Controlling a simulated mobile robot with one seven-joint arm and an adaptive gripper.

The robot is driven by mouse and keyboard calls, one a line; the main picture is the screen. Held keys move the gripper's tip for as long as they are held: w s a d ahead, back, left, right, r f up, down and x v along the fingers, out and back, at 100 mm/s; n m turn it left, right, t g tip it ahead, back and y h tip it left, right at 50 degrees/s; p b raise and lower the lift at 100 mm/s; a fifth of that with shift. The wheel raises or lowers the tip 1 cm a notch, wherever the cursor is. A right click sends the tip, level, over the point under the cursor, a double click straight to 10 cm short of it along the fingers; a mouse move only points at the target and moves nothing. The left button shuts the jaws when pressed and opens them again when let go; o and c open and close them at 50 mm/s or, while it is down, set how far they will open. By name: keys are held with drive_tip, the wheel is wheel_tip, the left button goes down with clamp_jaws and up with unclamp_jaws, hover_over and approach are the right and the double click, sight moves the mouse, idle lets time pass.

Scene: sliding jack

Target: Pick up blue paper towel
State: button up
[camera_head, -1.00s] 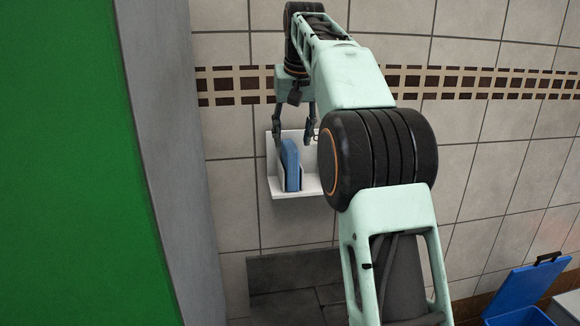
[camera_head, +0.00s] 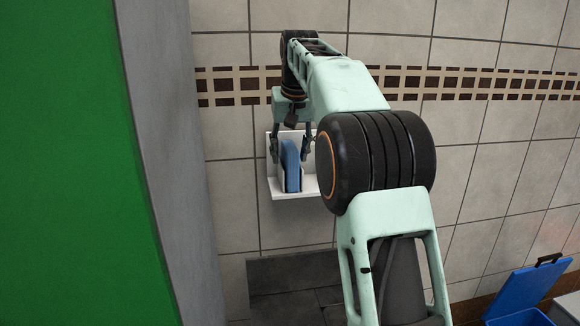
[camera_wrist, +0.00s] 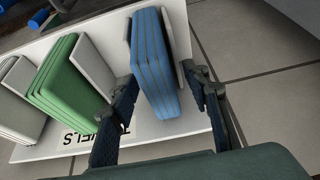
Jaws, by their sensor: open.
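The blue paper towel (camera_head: 290,165) is a folded stack standing upright on a white wall holder (camera_head: 291,195). In the wrist view the blue paper towel (camera_wrist: 154,62) stands in its own slot between white dividers. My gripper (camera_head: 291,154) is open, pointing down over the holder, with one finger on each side of the towel. In the wrist view my gripper (camera_wrist: 165,85) has its fingers on both sides of the towel's near part. I cannot tell whether either finger touches it.
A green towel stack (camera_wrist: 64,82) and a white stack (camera_wrist: 22,98) stand to the left in the wrist view. White dividers (camera_wrist: 92,66) separate the slots. A grey pillar (camera_head: 165,150) rises left of the holder. A blue bin (camera_head: 522,300) stands at lower right.

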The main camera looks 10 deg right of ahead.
idle(0.3)
drive_tip(key=c, duration=0.7)
drive_tip(key=o, duration=1.7)
